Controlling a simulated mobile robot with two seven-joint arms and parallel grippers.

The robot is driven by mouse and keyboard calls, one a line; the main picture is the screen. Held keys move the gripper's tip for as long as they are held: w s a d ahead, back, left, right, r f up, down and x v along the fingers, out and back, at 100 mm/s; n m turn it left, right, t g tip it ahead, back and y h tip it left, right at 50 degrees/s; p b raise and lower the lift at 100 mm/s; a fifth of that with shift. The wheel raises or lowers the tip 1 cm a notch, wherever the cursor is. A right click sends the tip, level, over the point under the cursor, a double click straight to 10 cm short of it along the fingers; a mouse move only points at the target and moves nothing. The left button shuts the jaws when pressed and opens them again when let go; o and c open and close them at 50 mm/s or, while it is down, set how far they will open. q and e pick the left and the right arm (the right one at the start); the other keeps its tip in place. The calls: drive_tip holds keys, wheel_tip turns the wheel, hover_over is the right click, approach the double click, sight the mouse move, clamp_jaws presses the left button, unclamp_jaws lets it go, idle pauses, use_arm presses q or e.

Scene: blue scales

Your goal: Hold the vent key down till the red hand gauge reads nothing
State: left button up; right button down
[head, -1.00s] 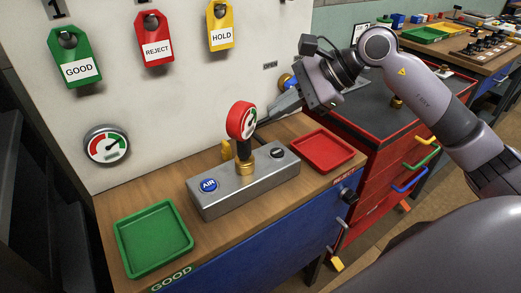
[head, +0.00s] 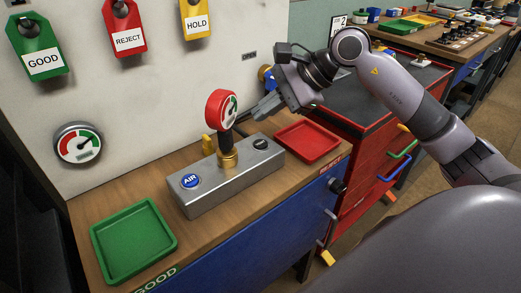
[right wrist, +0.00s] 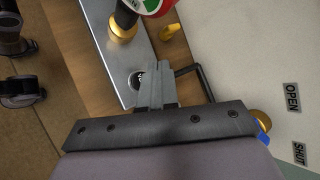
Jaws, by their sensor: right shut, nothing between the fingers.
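The red hand gauge (head: 221,109) stands upright in a brass fitting on a grey metal block (head: 225,185). Its dial is partly visible; I cannot read the needle surely. The block carries a blue AIR key (head: 190,181) at its left end and a dark round key (head: 261,143), seemingly the vent key, at its right end. My right gripper (head: 257,113) is shut and empty, just right of the gauge and above the dark key. In the right wrist view, its fingertips (right wrist: 151,68) partly cover the dark key (right wrist: 136,79); contact cannot be told. My left gripper is not in view.
A green tray (head: 172,229) lies left of the block and a red tray (head: 336,140) right of it. A wall gauge (head: 78,144) and GOOD, REJECT and HOLD tags are on the white panel. A yellow lever (head: 208,144) stands behind the block.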

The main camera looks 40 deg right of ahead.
sight(265, 144)
wheel_tip(265, 144, down, 4)
drive_tip(key=b, duration=0.2)
drive_tip(key=shift+b, duration=0.3)
drive_tip(key=shift+f, duration=0.1)
idle(1.7)
drive_tip(key=shift+f+b, duration=0.5)
drive_tip(key=shift+b, duration=0.2)
drive_tip(key=shift+f+b, duration=0.35)
drive_tip(key=shift+b, duration=0.05)
idle(0.3)
idle(1.4)
drive_tip(key=shift+r+p, duration=0.6)
drive_tip(key=shift+r, duration=0.25)
